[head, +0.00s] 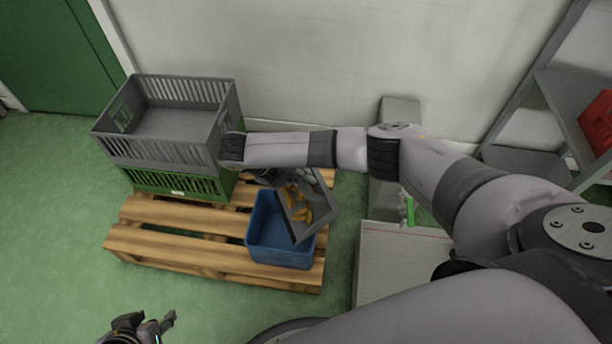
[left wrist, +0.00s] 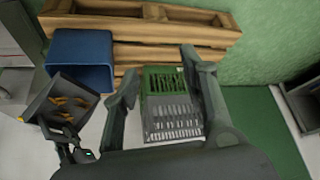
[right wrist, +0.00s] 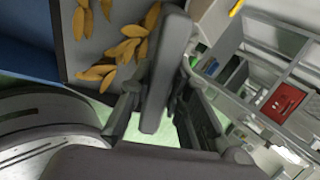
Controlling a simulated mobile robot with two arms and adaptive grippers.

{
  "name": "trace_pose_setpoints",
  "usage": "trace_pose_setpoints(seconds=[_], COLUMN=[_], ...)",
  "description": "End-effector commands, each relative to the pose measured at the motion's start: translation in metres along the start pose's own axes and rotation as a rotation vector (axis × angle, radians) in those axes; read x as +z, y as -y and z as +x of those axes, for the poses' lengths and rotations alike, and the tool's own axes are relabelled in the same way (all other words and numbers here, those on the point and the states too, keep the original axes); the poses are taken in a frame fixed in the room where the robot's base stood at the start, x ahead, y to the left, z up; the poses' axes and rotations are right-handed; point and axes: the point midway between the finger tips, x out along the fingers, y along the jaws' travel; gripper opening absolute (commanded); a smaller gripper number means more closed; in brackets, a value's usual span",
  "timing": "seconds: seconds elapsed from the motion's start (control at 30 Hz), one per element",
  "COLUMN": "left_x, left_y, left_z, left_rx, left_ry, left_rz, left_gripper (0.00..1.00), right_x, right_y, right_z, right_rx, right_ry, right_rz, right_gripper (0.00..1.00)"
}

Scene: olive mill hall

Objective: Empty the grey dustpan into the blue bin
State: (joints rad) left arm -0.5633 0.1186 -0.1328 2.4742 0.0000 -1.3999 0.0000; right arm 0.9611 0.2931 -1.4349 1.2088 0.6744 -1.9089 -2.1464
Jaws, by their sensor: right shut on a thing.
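The grey dustpan (head: 321,196) is tilted over the right part of the blue bin (head: 280,258), with several yellow-brown leaves (head: 303,214) lying in it. My right gripper (head: 268,179) is shut on the dustpan's handle, which shows between its fingers in the right wrist view (right wrist: 164,75). The leaves also show in the dustpan in the left wrist view (left wrist: 66,104), beside the bin (left wrist: 82,62). The bin stands on a pallet; part of its inside is hidden by the dustpan. My left gripper (head: 152,324) is open and empty, low at the front left.
The wooden pallet (head: 190,246) also bears a grey crate (head: 160,152) stacked on a green crate (head: 178,184), left of the bin. A white-topped surface (head: 395,262) stands right of the pallet. Grey shelving (head: 560,90) with a red box (head: 600,122) is at right. Green floor is clear at left.

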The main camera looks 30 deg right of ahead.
Motion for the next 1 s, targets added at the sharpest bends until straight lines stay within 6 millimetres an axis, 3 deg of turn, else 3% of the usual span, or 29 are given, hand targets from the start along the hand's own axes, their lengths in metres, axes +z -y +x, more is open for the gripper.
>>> trace_pose_setpoints(seconds=[0.37, 1.0], left_x=[-0.021, 0.012], left_y=[-0.003, 0.001], left_z=[0.003, -0.003], left_rx=[0.005, -0.003], left_ry=[-0.096, 0.053], left_rz=[0.003, -0.002], left_gripper=[0.40, 0.40], right_x=[0.001, 0.001], right_y=[-0.012, -0.028], right_z=[-0.017, -0.037], right_rx=[-0.104, -0.262], right_ry=[0.002, 0.000], right_rz=[0.001, 0.002], right_gripper=[0.00, 0.00])
